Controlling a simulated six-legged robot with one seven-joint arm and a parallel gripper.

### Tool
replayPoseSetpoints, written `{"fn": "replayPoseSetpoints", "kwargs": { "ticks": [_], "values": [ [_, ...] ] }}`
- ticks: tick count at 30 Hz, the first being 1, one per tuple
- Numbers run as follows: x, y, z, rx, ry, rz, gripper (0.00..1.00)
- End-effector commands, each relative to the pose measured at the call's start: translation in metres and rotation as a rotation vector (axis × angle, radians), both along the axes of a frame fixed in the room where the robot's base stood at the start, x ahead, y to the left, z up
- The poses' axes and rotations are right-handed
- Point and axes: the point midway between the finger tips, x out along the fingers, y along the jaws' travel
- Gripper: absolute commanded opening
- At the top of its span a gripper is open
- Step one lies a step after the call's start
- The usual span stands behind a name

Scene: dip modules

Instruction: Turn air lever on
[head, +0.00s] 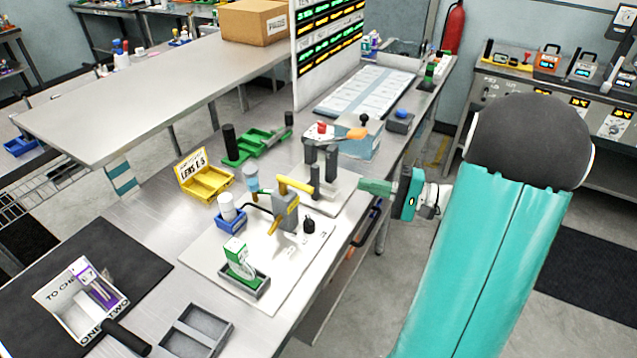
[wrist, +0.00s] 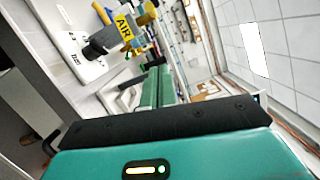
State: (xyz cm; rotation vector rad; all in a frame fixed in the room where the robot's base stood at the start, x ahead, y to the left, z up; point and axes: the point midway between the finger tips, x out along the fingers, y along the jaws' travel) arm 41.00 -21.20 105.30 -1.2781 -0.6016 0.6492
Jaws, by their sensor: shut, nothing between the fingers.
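The air lever is a yellow handle (head: 297,186) on top of a grey valve body (head: 284,216), which stands on a white plate on the bench. In the wrist view the yellow AIR label (wrist: 124,26) shows at the upper left, with yellow parts of the valve around it. My gripper (head: 363,185) is to the right of the lever in the head view, apart from it. Its green fingers (wrist: 158,76) are together and hold nothing. The lever's exact angle is hard to tell.
Dark upright posts (head: 322,174) on a second white plate stand between my gripper and the lever in the head view. The bench's front edge is clear.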

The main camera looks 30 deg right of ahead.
Motion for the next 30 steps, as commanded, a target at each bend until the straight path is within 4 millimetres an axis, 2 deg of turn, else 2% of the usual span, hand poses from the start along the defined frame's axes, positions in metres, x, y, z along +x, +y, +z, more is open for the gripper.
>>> {"fn": "replayPoseSetpoints", "kwargs": {
  "ticks": [8, 20, 24, 30],
  "values": [
    [0.016, 0.019, 0.001, 0.000, 0.001, 0.006, 0.00],
    [0.070, 0.077, 0.005, 0.001, 0.001, 0.009, 0.00],
    [0.056, 0.094, 0.010, -0.002, 0.002, 0.006, 0.00],
    [0.048, 0.106, 0.012, 0.000, 0.002, 0.004, 0.00]
  ]
}}
